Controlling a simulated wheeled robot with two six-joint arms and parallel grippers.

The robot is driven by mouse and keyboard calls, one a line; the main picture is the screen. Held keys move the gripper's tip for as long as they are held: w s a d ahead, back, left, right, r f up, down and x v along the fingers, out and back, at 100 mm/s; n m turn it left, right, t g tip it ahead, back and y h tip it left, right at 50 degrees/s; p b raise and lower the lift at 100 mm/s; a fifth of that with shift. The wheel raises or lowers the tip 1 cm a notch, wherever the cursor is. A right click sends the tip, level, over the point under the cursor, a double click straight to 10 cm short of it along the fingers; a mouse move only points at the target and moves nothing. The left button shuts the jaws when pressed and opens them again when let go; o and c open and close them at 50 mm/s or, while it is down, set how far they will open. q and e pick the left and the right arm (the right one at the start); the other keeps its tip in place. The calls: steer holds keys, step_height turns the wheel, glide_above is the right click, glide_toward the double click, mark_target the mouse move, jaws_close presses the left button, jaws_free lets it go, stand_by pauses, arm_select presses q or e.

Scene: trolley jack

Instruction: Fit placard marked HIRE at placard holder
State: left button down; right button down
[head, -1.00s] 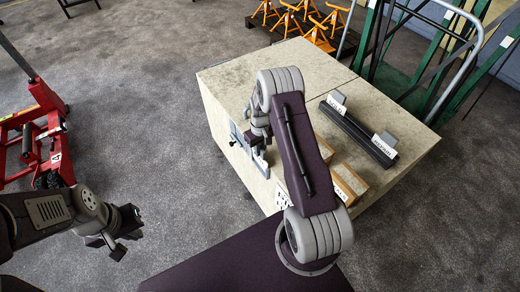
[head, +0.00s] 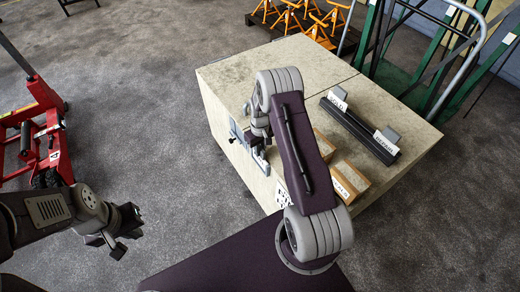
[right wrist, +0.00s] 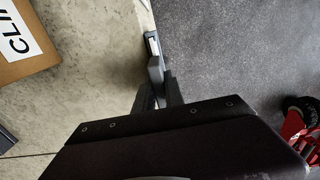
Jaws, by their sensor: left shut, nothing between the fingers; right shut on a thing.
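My right gripper (head: 254,136) is shut on a thin piece at the left edge of the bench (head: 235,78). In the right wrist view the gripper (right wrist: 156,82) holds this piece nearly edge-on, so no lettering on it shows; I cannot confirm that it is the HIRE placard. A pale blue-grey frame (head: 262,163), which looks like the placard holder, is at the bench's left side by the gripper. My arm partly hides it, and I cannot tell whether the held piece sits in it. My left gripper (head: 122,238) is shut and empty over the floor.
A black rack (head: 360,130) with two lettered placards, SOLD (head: 337,103) and another (head: 386,143), stands on the bench. Small labelled boxes (head: 350,181) lie nearer. A red jack (head: 45,135) is at left, orange stands (head: 288,20) and a green trolley (head: 400,85) behind. Floor between is free.

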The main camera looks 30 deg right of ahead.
steer(key=shift+f, duration=0.4)
steer(key=c, duration=1.3)
jaws_free()
steer(key=shift+c, duration=0.2)
step_height(320, 180, up, 9)
steer(key=shift+r, duration=0.1)
